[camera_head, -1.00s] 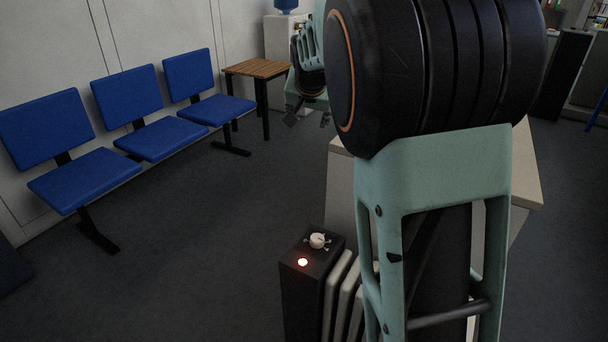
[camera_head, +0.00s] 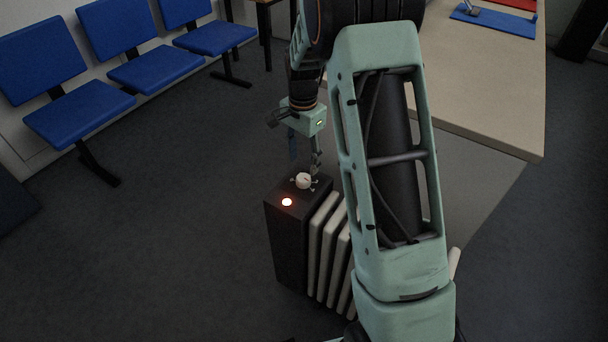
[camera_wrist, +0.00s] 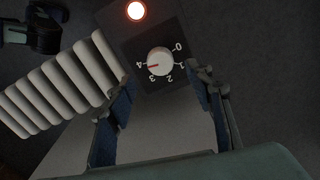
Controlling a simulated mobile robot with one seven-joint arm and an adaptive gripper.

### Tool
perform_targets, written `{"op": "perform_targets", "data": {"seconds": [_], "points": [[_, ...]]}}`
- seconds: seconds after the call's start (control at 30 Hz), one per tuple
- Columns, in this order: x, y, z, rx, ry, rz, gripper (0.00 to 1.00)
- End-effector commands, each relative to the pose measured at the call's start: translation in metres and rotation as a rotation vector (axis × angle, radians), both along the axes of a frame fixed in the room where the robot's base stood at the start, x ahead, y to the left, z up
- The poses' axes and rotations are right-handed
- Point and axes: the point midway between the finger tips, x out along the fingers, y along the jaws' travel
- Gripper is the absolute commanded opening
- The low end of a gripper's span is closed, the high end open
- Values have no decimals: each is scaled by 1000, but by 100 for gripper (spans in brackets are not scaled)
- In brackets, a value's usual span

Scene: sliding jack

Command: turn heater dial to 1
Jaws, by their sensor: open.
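The heater (camera_head: 290,240) is a dark box with pale fins, standing on the floor. Its white dial (camera_head: 304,181) is on top, beside a lit red lamp (camera_head: 287,202). In the wrist view the dial (camera_wrist: 160,62) has marks 0 to 4 around it, and its red pointer is between 3 and 4, near 4. My gripper (camera_head: 304,160) is pointed down just above and behind the dial. In the wrist view my gripper's two fingers (camera_wrist: 162,92) are wide apart, with the dial between and beyond them. Neither finger visibly touches the dial.
A beige table (camera_head: 480,100) stands to the right and behind the heater, with a blue mat (camera_head: 495,20) on it. Blue chairs (camera_head: 155,70) line the left wall. The floor (camera_head: 190,250) left of the heater is clear.

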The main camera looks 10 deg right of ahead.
Motion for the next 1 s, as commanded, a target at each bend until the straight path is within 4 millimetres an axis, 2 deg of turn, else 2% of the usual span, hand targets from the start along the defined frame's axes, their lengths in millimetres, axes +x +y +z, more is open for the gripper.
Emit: {"op": "perform_targets", "data": {"seconds": [0.03, 0.1, 0.3, 0.47, 0.73, 1.0], "points": [[-1, 0, -13, 0, 4, 0, 48], [-1, 0, -26, 0, 4, 0, 48], [0, -1, -54, -1, 1, 0, 48], [0, -1, -63, -1, -1, 0, 48], [0, -1, -63, -1, -2, 1, 48], [0, -1, -63, -1, -2, 1, 19]]}}
